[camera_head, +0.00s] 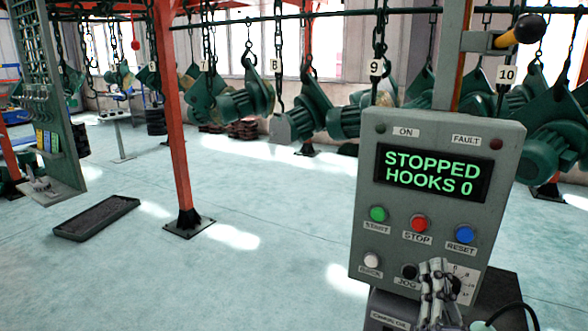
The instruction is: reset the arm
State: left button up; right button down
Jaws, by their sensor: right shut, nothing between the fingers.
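A grey control panel (440,128) stands at the right. Its display (433,172) reads "STOPPED HOOKS 0" in green letters. Below it are a green START button (378,214), a red STOP button (419,223) and a blue RESET button (464,234). Lower down are a white button (372,260) and a black JOG button (408,271). My right gripper (436,266) is shut and empty in front of the panel's lower part, just right of the JOG button. It partly covers a white dial plate (465,280). I cannot tell whether it touches the panel. My left gripper is not in view.
A lever with a yellow and black handle (520,33) sticks out above the panel. Green hoists (245,100) hang on chains behind it. A red post (172,110) and a dark floor tray (96,217) stand left. The middle floor is clear.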

jog(key=s+a+f+n+g+y, duration=0.2)
jog(key=a+f+n+g, duration=0.15)
jog(key=f, duration=0.35)
jog(key=s+a+f+n+g+y, duration=0.25)
jog(key=a+f+g, duration=0.2)
jog(key=f, duration=0.25)
jog(key=s+a+f+n+g+y, duration=0.2)
jog(key=a+f+g, duration=0.15)
jog(key=f, duration=0.45)
jog(key=s+d+f+g+h, duration=0.1)
jog(key=s+d+f+g, duration=0.3)
jog(key=s, duration=0.6)
jog(key=s+d+f+g+h, duration=0.1)
jog(key=s+f+g+h, duration=0.1)
jog(key=s+f+g, duration=0.55)
jog(key=s+f, duration=0.2)
jog(key=f, duration=1.1)
jog(key=s+f, duration=0.2)
jog(key=f, duration=1.2)
jog(key=s+d+f, duration=0.2)
jog(key=s+f, duration=1.3)
jog(key=s, duration=0.1)
jog(key=shift+d+n+g+b, duration=0.4)
jog(key=shift+b, duration=0.05)
